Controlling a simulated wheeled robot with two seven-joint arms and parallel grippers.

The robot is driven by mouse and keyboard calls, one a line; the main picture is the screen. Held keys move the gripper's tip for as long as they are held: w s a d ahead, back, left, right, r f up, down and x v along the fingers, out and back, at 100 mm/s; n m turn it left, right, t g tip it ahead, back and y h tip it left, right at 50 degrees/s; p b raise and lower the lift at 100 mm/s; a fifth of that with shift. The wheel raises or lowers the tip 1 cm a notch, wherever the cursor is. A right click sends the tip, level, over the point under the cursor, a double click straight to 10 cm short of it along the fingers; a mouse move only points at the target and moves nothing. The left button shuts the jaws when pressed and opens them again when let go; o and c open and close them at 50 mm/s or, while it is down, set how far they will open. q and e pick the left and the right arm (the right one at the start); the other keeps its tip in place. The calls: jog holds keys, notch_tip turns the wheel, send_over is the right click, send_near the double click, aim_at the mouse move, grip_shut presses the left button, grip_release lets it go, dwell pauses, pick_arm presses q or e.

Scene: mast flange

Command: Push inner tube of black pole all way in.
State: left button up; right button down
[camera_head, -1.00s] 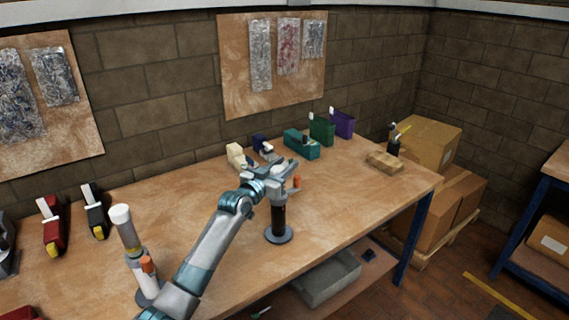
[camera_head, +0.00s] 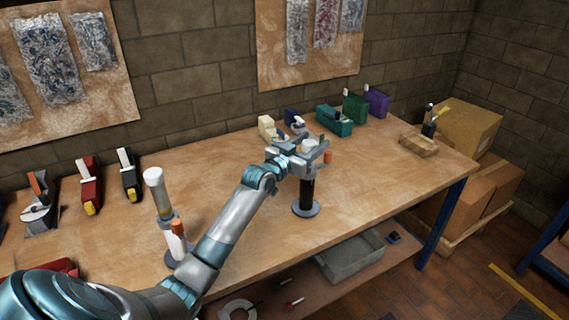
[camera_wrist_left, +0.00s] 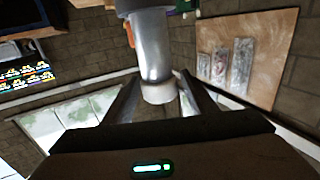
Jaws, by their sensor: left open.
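The black pole (camera_head: 306,192) stands upright on a round grey base (camera_head: 306,210) near the table's front edge. An orange knob (camera_head: 328,157) shows beside its upper part. My left gripper (camera_head: 312,155) is at the pole's top and partly hides it. In the left wrist view, a silver inner tube (camera_wrist_left: 152,50) with a pale end cap (camera_wrist_left: 159,94) sticks out of a dark collar (camera_wrist_left: 138,5). The cap sits between my left gripper's two open fingers (camera_wrist_left: 160,98). I cannot tell whether either finger touches it. My right gripper is not in view.
A white pole (camera_head: 157,192) with an orange knob stands left on the workbench (camera_head: 240,160), close to my left arm. The right front is clear.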

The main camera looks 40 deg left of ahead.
pick_arm(q)
jog(key=s, duration=0.2)
jog(key=s+b, duration=0.1)
jog(key=s, duration=0.5)
jog(key=shift+a+f+b, duration=0.2)
jog(key=shift+a+b, duration=0.05)
jog(key=shift+b, duration=0.15)
jog(key=s+b, duration=0.1)
jog(key=s, duration=0.5)
jog(key=shift+s+a+r, duration=0.2)
jog(key=shift+s, duration=0.2)
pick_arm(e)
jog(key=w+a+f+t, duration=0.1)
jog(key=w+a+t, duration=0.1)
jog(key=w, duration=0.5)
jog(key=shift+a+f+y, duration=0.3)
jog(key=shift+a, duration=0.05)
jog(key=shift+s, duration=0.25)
